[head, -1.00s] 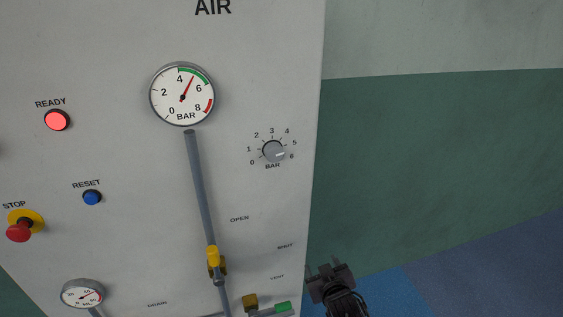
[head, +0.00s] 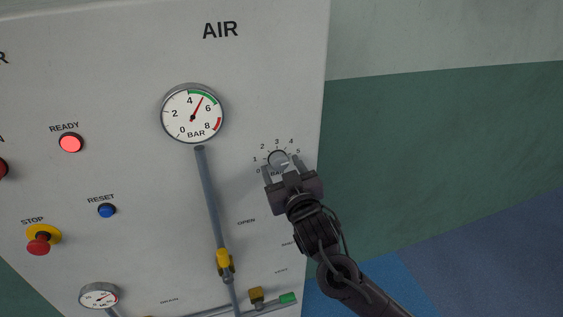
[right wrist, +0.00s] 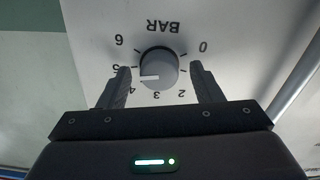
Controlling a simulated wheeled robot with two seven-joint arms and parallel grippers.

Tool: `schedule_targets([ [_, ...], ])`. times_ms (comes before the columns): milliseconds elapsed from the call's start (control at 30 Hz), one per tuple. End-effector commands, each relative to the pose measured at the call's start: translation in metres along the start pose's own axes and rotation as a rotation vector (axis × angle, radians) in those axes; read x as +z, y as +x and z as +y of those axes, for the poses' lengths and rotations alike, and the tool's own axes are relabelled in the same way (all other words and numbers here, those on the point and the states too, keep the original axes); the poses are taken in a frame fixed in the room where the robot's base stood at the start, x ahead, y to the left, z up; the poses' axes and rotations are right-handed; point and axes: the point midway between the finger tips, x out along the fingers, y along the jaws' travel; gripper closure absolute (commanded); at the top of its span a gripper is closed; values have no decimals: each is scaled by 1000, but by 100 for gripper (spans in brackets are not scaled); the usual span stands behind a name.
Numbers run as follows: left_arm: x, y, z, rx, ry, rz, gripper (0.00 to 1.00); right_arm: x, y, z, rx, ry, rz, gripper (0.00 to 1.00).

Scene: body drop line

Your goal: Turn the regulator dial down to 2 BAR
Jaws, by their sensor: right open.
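The regulator dial (head: 278,158) is a grey round knob on the panel, partly hidden by my right gripper (head: 281,166) in the head view. In the right wrist view the dial (right wrist: 158,64) shows upside down between the two open fingers, with a gap on each side. Its white mark lies on the side of 4 and 5; I cannot tell the exact value. The round pressure gauge (head: 192,114) has its red needle between 4 and 6, about 5 BAR. My left gripper is not in view.
On the panel (head: 130,70) are a lit red READY lamp (head: 71,142), a blue RESET button (head: 107,210) and a red STOP button (head: 39,246). A grey pipe (head: 208,195) with a yellow valve handle (head: 224,260) runs below the gauge.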

Motion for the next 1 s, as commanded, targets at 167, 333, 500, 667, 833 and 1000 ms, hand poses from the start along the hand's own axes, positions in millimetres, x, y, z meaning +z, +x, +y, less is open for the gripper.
schedule_targets([
  [167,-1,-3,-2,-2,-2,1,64,0,8,0,-1,0,-1,41],
  [333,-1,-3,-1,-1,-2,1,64,1,8,0,-1,0,-1,41],
  [500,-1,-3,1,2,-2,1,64,1,8,0,-1,0,-1,57],
  [667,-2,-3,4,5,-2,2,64,1,8,0,0,0,-1,78],
  [833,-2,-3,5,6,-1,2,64,1,8,0,0,-2,-1,86],
  [1000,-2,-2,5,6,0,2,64,1,8,0,0,-30,-1,86],
])
